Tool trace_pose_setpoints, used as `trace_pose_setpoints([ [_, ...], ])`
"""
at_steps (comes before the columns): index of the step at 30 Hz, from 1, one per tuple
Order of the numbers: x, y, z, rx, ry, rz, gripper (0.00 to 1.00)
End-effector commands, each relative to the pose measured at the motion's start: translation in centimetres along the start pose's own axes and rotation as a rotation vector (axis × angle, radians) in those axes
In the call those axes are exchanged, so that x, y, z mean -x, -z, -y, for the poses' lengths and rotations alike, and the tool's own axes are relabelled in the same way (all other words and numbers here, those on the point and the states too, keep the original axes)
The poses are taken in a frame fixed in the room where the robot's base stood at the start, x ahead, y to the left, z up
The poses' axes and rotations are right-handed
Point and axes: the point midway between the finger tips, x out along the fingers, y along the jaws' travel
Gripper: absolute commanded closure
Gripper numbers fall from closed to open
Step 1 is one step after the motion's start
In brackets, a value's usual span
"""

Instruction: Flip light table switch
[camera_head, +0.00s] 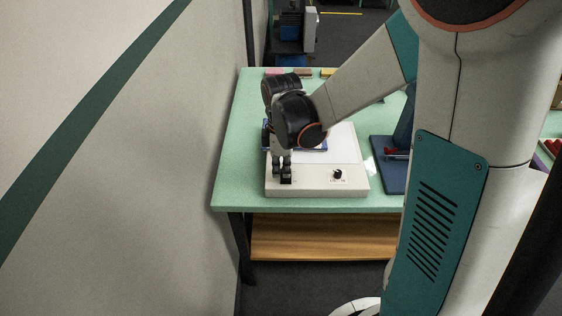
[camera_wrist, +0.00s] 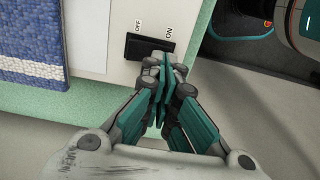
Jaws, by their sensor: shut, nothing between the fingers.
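The light table (camera_head: 315,187) is a low white box on the green worktable. Its black switch (camera_wrist: 134,48) shows in the wrist view, set in the white face with OFF printed by its left part and ON by its right part. My gripper (camera_wrist: 165,62) is shut and empty. Its fingertips are at the right, ON end of the switch and hide part of it; I cannot tell whether they touch it. In the head view my gripper (camera_head: 282,168) is over the front left corner of the light table, and the switch is hard to make out there.
A blue woven piece (camera_wrist: 32,45) lies on the light table. A black knob (camera_head: 338,174) is at its front right. A dark blue stand (camera_head: 386,178) is to the right on the green worktable (camera_head: 240,150). A wall (camera_head: 170,150) runs close along the left.

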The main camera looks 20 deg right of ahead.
Motion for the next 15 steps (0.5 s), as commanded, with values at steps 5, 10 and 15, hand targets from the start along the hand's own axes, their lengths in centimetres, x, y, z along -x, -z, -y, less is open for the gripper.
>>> trace_pose_setpoints([
  [5, -0.47, 0.00, 0.00, 0.000, 0.000, 0.000, 1.00],
  [10, -0.43, 0.00, 0.00, 0.000, 0.000, 0.000, 1.00],
  [15, -0.82, 0.03, 0.19, 0.001, -0.028, 0.000, 1.00],
])
